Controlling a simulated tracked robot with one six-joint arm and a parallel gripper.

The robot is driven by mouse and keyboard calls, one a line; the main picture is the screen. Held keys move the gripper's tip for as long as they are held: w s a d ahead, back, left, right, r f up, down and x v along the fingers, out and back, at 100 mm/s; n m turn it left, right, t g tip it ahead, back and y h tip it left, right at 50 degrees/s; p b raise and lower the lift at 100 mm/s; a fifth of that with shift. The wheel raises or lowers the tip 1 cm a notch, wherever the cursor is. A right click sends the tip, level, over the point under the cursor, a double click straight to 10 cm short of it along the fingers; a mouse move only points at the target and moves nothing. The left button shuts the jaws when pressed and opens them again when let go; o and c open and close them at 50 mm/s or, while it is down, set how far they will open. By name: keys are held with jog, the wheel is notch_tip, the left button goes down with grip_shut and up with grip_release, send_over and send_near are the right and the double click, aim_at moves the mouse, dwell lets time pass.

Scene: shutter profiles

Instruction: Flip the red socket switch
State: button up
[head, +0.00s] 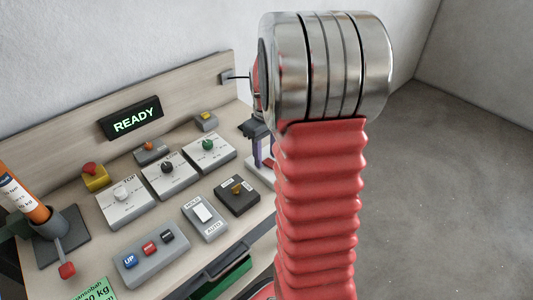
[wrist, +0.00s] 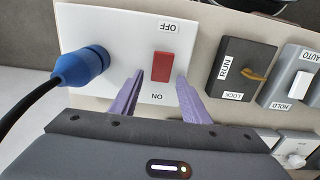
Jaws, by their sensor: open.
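The red socket switch (wrist: 163,66) is a rocker on a white socket plate (wrist: 215,30), between the labels OFF and ON. A blue plug (wrist: 80,66) with a black cable sits in the same plate. My gripper (wrist: 160,77) is open and empty. Its two purple fingers reach over the plate, one on each side of the switch near its ON end. I cannot tell whether they touch the plate, or which way the rocker is tilted. In the head view my arm hides the switch, and only part of my gripper (head: 262,148) shows beside it.
A RUN/LOCK key switch (wrist: 241,68) and a HOLD/AUTO switch (wrist: 292,77) stand beside the socket. In the head view the bench also holds knob boxes (head: 169,174), a button box (head: 150,256), a READY display (head: 135,118) and an orange tube (head: 22,192) at the left.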

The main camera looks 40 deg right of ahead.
jog(key=shift+c, duration=0.5)
jog(key=c, duration=1)
jog(key=shift+o, duration=0.2)
jog(key=shift+s+r+t, duration=0.15)
jog(key=shift+s+t, duration=0.15)
jog(key=shift+t, duration=0.7)
jog(key=shift+s+r+t, duration=0.1)
jog(key=shift+s+t, duration=0.2)
jog(key=shift+t, duration=0.7)
jog(key=o, duration=1.1)
jog(key=shift+c, duration=0.2)
